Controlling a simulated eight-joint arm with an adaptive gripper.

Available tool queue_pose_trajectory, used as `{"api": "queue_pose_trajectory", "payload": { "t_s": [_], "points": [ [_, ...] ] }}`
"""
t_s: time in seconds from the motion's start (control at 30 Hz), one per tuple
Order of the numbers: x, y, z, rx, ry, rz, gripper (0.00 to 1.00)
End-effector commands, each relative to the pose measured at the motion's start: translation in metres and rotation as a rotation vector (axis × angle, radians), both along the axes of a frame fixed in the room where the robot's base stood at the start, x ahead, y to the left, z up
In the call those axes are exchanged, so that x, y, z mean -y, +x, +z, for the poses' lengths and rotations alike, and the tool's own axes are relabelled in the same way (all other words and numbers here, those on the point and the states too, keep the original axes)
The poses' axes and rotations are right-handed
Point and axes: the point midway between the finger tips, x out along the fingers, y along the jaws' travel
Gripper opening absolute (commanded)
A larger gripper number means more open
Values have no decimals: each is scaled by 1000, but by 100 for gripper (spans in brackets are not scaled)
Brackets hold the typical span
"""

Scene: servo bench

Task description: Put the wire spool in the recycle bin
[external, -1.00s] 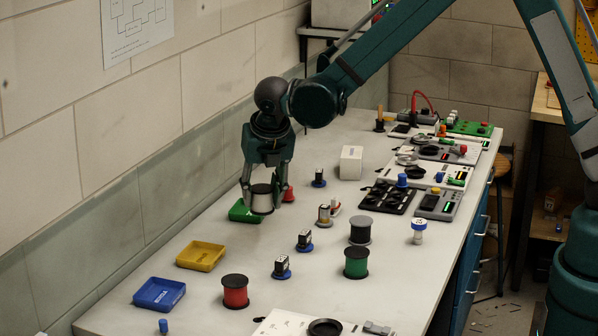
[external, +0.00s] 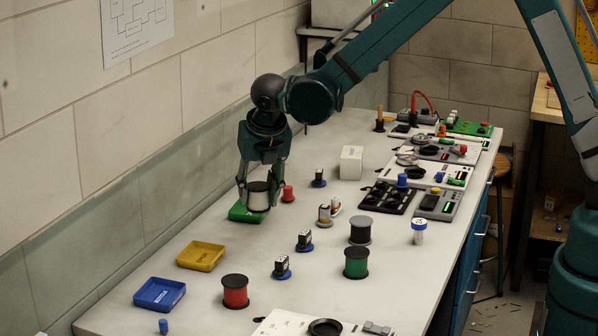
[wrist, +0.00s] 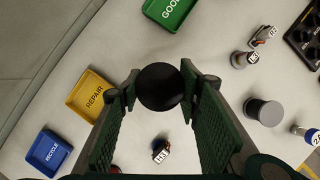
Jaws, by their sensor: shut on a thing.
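My gripper (external: 260,192) is shut on a white wire spool (external: 257,196) with dark flanges, its fingers on either side. The spool's round black end (wrist: 162,86) faces the wrist camera. In the external view the held spool overlaps the green bin; its height above the bench is hard to tell. The recycle bin is the blue tray (external: 160,293) at the bench's front left; it also shows at lower left in the wrist view (wrist: 48,153), marked RECYCLE, with no large object inside. My gripper is well behind it.
A yellow bin (external: 201,255) marked REPAIR lies between the blue and green (external: 240,214) bins. The wall borders the left.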

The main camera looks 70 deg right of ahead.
Motion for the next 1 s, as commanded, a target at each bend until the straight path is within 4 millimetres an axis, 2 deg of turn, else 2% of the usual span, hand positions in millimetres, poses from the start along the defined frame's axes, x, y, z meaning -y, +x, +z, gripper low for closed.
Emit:
{"api": "queue_pose_trajectory", "payload": {
  "t_s": [0.17, 0.27, 0.47, 0.7, 0.9, 1.0],
  "points": [
    [-30, 15, 1, 0, 0, 47, 21],
    [-56, 28, 1, -1, 0, 87, 21],
    [-122, 53, 3, -1, 0, 187, 21],
    [-210, 78, 5, 0, 1, 312, 21],
    [-276, 89, 6, 0, 1, 404, 21],
    [-300, 92, 7, 0, 0, 436, 21]
  ]
}}
